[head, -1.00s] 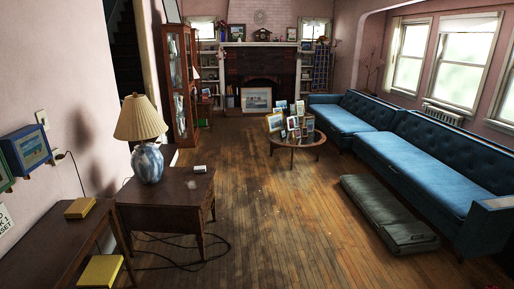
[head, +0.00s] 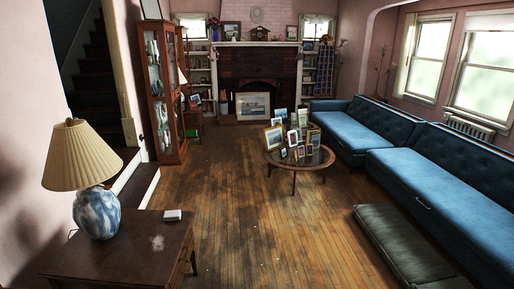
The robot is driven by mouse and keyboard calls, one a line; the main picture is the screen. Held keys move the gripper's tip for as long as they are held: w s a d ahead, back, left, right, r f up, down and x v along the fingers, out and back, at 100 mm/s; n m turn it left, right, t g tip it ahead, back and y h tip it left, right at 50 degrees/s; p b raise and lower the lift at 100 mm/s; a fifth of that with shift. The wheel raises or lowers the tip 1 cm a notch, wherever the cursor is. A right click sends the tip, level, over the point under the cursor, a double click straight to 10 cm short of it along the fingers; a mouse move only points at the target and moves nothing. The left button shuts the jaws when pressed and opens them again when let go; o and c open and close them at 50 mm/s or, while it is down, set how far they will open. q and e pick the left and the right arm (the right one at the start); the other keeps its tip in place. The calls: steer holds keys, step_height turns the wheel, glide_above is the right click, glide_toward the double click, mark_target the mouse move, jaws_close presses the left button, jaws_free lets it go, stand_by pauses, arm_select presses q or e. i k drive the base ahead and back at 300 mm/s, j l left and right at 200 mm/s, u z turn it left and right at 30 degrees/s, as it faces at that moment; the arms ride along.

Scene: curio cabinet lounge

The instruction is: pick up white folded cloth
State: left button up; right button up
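Neither of my grippers shows in the head view.
A lamp with a blue-and-white base (head: 97,212) stands on the table's left. A round table (head: 300,158) holds several picture frames. Blue sofas (head: 440,185) line the right, with a dark green folded mat (head: 405,245) before them. Wooden floor (head: 240,220) is open between.

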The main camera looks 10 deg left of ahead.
mark_target(171, 215)
steer(key=i, duration=0.5)
steer(key=i+l+u, duration=0.1)
steer(key=i, duration=0.4)
steer(key=i+l+u, duration=0.1)
steer(key=i+u, duration=0.15)
steer(key=u, duration=0.15)
steer(key=i+l+u, duration=0.15)
steer(key=u, duration=0.25)
steer(key=i+l+u, duration=0.25)
steer(key=u, duration=0.15)
steer(key=i+l+u, duration=0.2)
steer(key=u, duration=0.2)
steer(key=i+l+u, duration=0.25)
steer(key=u, duration=0.15)
steer(key=i+l+u, duration=0.15)
steer(key=l+u, duration=0.2)
steer(key=i+l+u, duration=0.15)
steer(key=l+u, duration=0.65)
steer(key=i+l, duration=0.05)
